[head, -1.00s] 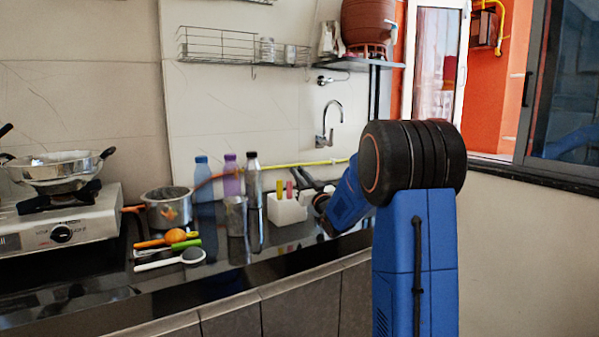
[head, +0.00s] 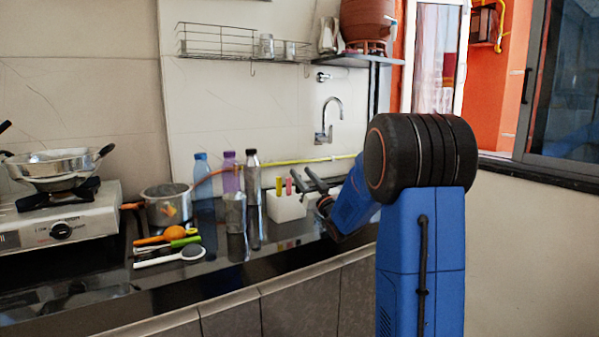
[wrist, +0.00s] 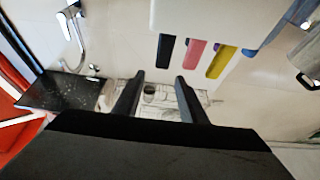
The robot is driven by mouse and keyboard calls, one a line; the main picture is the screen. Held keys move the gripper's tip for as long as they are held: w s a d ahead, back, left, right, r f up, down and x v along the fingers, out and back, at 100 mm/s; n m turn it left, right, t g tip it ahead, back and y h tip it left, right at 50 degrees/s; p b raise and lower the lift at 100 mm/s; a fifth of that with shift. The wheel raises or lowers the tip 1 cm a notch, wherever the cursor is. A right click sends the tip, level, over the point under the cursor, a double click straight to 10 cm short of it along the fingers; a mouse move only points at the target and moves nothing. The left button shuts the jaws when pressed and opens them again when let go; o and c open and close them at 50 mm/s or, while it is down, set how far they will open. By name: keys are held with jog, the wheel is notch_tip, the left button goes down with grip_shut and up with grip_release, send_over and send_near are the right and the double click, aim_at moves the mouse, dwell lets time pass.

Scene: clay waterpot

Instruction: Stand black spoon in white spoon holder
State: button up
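The white spoon holder (head: 287,208) stands on the dark counter near the wall. A yellow handle (head: 279,184) and a pink handle (head: 289,186) stick up from it. In the wrist view the holder (wrist: 195,18) is at the top, with a black handle, apparently the black spoon (wrist: 165,51), beside the pink and yellow ones. I cannot make out that black handle in the head view. My gripper (head: 308,179) is just right of the holder, apart from the handles. In the wrist view my gripper (wrist: 160,97) has its fingers apart with nothing between them.
Several bottles, including a black-capped one (head: 252,200), and a steel tumbler (head: 235,212) stand left of the holder. Utensils, including a white-handled one (head: 160,261), lie farther left by a steel pot (head: 167,205). A tap (head: 325,125) and shelf (head: 358,63) are behind.

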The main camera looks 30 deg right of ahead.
jog(key=s, duration=1.1)
jog(key=shift+s+d, duration=0.2)
jog(key=shift+s, duration=0.2)
